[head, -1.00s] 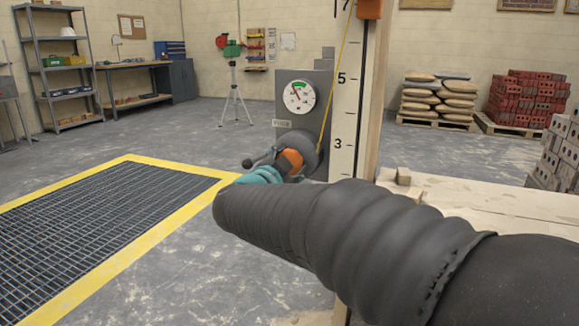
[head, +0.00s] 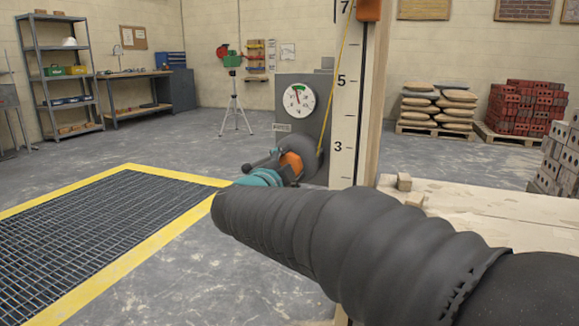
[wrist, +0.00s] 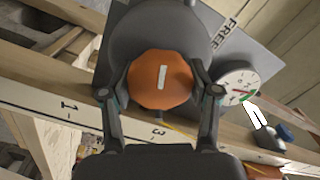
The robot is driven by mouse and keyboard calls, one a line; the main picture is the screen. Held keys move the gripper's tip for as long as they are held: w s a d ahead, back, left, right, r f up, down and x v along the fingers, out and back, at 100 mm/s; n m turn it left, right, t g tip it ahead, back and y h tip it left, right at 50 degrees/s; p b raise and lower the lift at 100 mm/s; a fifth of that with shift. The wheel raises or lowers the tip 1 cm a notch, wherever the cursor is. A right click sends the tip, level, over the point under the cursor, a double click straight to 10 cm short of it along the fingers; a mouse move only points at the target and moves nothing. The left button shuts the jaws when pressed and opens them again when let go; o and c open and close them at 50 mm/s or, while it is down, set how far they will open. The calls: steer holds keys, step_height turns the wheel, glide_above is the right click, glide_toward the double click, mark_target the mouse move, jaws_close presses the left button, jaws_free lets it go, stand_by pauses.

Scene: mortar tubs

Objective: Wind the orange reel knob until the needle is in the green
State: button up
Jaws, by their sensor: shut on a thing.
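The orange reel knob (wrist: 161,80), many-sided with a white mark, sits on a dark round reel (wrist: 128,45) in the wrist view. My gripper (wrist: 160,92) is shut on it, one finger on each side. In the head view the knob (head: 291,162) shows partly behind my gripper (head: 280,165). The white gauge (head: 299,100) is above the reel, with a green band at its top and a needle pointing up, slightly left. The gauge (wrist: 239,86) also shows in the wrist view. I cannot tell whether the needle is inside the green.
A numbered white board (head: 347,100) stands right of the reel, with a yellow line along it. A wooden bench (head: 480,210) is at the right. A yellow-edged floor grate (head: 90,250) lies left. Bags, bricks, a tripod and shelves stand further back.

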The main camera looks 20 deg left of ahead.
steer(key=o, duration=1.2)
steer(key=s, duration=0.8)
steer(key=s+a, duration=0.1)
steer(key=s, duration=0.3)
